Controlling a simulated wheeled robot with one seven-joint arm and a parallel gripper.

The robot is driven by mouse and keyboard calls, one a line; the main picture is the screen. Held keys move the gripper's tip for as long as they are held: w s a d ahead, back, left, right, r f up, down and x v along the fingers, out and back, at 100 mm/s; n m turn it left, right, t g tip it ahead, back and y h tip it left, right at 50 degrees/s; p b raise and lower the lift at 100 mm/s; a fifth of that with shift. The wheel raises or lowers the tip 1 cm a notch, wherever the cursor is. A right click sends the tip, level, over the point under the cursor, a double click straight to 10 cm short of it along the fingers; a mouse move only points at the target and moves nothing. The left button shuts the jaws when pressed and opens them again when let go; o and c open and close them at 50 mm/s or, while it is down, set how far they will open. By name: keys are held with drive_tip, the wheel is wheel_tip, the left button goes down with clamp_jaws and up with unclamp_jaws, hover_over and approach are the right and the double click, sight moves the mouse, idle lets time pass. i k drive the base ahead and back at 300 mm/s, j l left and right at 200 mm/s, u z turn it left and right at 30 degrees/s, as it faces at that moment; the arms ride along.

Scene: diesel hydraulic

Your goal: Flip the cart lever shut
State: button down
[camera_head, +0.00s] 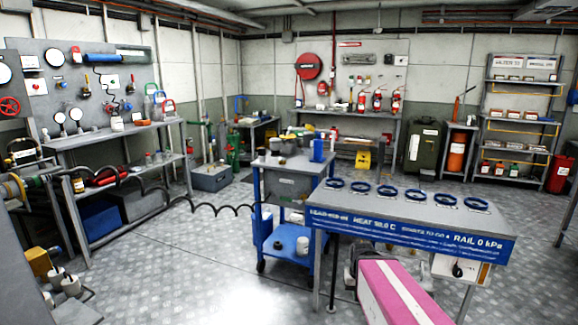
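The blue cart (268,213) with a grey top stands near the middle of the room, just left of the blue-fronted bench.
The blue-fronted bench (410,225), with several dark rings on top, stands right of the cart. A left bench (110,132) holds bottles, and a coiled black cable (185,207) hangs toward the cart. Open metal floor (205,265) lies in front and left of the cart.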

sight(283, 199)
drive_tip(key=u, duration=3.3)
drive_tip(key=z, duration=2.85)
drive_tip(key=i+l, duration=0.1)
drive_tip(key=i, duration=0.4)
drive_tip(key=i+u, duration=0.1)
drive_tip(key=i, duration=0.35)
